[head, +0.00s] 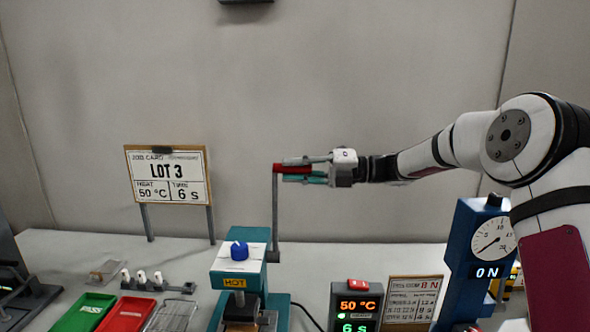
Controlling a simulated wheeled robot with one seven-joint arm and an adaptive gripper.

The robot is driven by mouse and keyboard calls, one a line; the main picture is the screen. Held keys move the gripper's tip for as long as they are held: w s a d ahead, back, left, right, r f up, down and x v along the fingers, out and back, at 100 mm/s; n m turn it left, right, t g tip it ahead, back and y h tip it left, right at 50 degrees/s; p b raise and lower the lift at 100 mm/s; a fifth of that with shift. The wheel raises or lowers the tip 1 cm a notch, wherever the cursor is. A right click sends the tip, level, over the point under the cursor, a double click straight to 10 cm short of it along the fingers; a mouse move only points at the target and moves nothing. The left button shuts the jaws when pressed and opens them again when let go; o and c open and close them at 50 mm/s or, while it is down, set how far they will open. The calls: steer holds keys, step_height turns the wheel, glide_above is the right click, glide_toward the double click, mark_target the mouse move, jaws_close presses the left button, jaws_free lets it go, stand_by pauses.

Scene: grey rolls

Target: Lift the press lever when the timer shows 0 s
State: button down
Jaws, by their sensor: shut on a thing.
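The press (228,280) is teal with a white top, a blue knob (239,251) and a HOT label. Its lever (275,215) is a grey bar standing upright, with a red grip (290,169) at the top. My gripper (304,171) reaches in from the right and is shut on the red grip. The timer (355,307) is a dark box with a red button on top. It shows 50 °C in orange and 6 s in green. Its lower edge is cut off.
A job card (169,177) reads LOT 3, 50 °C, 6 s. A green PASS tray (84,313) and a red tray (127,314) lie at front left. A blue dial gauge (476,260) reading 0 N and a printed card (411,299) stand at right.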

steer(key=c, duration=1.4)
jaws_free()
steer(key=shift+w+d, duration=0.1)
steer(key=shift+w, duration=0.1)
steer(key=shift+c, duration=0.2)
steer(key=shift+w+f, duration=0.1)
steer(key=shift+w, duration=0.05)
steer(key=d, duration=1.2)
steer(key=shift+s, duration=0.35)
